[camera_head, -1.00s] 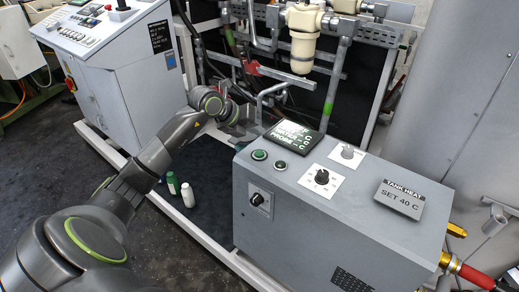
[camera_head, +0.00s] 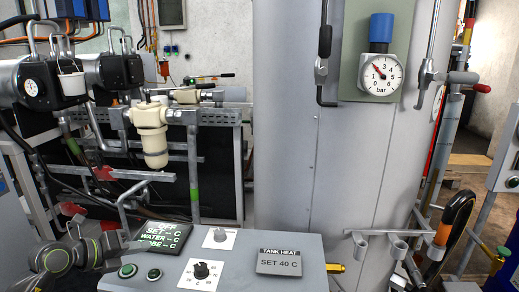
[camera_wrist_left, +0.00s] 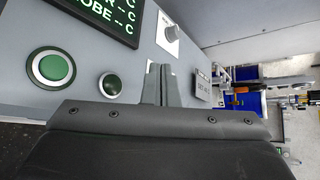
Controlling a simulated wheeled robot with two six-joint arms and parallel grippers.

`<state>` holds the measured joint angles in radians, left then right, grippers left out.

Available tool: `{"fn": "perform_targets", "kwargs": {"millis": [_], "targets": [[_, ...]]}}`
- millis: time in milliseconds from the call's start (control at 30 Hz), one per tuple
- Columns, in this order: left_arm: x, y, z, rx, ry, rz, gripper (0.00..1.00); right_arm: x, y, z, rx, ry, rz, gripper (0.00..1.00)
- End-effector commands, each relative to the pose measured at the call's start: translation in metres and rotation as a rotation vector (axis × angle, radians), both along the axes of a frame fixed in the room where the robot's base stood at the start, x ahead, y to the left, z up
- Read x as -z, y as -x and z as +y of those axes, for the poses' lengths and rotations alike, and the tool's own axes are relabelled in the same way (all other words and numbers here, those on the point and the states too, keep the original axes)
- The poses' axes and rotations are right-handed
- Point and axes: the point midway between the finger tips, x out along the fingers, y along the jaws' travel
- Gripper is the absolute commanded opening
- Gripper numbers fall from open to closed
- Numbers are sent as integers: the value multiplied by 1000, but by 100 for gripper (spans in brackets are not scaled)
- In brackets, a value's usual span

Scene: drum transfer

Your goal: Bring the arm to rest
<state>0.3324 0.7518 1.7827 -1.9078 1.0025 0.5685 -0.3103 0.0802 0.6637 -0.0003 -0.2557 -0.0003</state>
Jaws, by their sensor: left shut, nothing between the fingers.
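My left gripper (camera_head: 112,243) is beside the left edge of the grey control box, close to the black display. Its arm comes in at the lower left corner. In the left wrist view its two fingers (camera_wrist_left: 161,84) are together and empty in front of the box's top. The wrist view also shows the display (camera_wrist_left: 105,18). My right gripper is not in view.
A large grey tank (camera_head: 330,160) with a pressure gauge (camera_head: 380,73) stands behind the box. Pipes and a cream filter housing (camera_head: 150,130) are at the left. A hose with an orange end (camera_head: 443,234) hangs at the right.

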Motion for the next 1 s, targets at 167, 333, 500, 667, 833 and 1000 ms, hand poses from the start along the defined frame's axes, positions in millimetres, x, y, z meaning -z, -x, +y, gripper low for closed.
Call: {"fn": "perform_targets", "kwargs": {"millis": [167,333,500,667,833,1000], "targets": [[-24,23,-45,16,358,-178,0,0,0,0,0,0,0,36],[-52,46,-48,-88,702,-310,0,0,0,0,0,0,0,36],[-61,68,-20,-304,1023,-382,0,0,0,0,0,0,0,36],[-43,92,20,-591,1280,-384,0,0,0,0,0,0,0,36],[6,126,57,-964,1480,-301,0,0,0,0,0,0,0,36],[74,177,73,-1368,1587,-119,0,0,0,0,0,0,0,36]]}}
